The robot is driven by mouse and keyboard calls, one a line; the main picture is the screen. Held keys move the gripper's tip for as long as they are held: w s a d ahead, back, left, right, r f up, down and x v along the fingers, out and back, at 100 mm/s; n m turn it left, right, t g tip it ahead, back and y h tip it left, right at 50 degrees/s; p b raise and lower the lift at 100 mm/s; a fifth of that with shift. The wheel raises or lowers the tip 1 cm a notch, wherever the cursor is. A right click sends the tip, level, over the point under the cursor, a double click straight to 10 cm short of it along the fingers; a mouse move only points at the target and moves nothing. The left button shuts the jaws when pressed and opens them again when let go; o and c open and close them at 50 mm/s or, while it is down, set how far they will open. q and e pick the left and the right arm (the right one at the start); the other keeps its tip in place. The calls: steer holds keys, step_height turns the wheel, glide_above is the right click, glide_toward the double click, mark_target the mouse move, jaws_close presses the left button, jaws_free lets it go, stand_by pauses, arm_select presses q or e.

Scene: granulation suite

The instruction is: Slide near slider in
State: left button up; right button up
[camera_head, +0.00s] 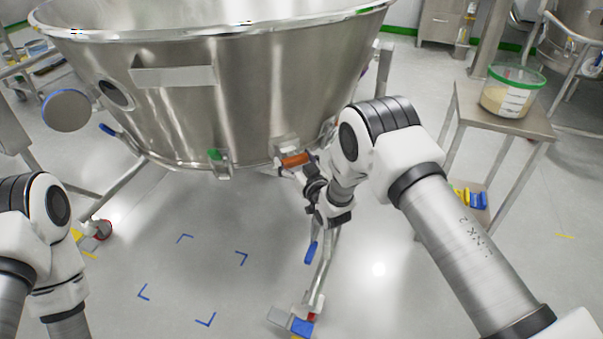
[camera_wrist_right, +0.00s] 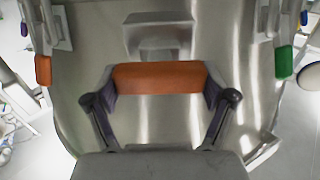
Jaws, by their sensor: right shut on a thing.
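The near slider has an orange grip (camera_head: 295,160) at the lower front rim of a large steel bowl (camera_head: 250,85). In the right wrist view the orange grip (camera_wrist_right: 160,78) lies level between the two fingers. My right gripper (camera_head: 290,168) is shut on this orange grip; in its wrist view the fingers press on the grip's two ends. A steel block (camera_wrist_right: 158,35) stands on the bowl wall behind it. How far the slider sits in or out is hard to tell. My left arm (camera_head: 45,235) is at the left edge, and its gripper is outside the picture.
A green-tipped latch (camera_head: 215,155) sits on the rim left of the slider. The bowl stands on legs with castors, one with a blue pedal (camera_head: 302,327). A side table (camera_head: 500,115) at right holds a green-lidded tub (camera_head: 512,91). Blue corner marks lie on clear floor.

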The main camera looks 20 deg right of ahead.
steer(key=shift+w+r, duration=0.15)
steer(key=shift+r, duration=0.05)
steer(key=o, duration=1.5)
steer(key=shift+a, duration=0.1)
steer(key=shift+o, duration=0.2)
steer(key=shift+f, duration=0.1)
steer(key=shift+s, duration=0.2)
steer(key=s+d, duration=0.2)
steer(key=s, duration=0.9)
steer(key=shift+s+d, duration=0.15)
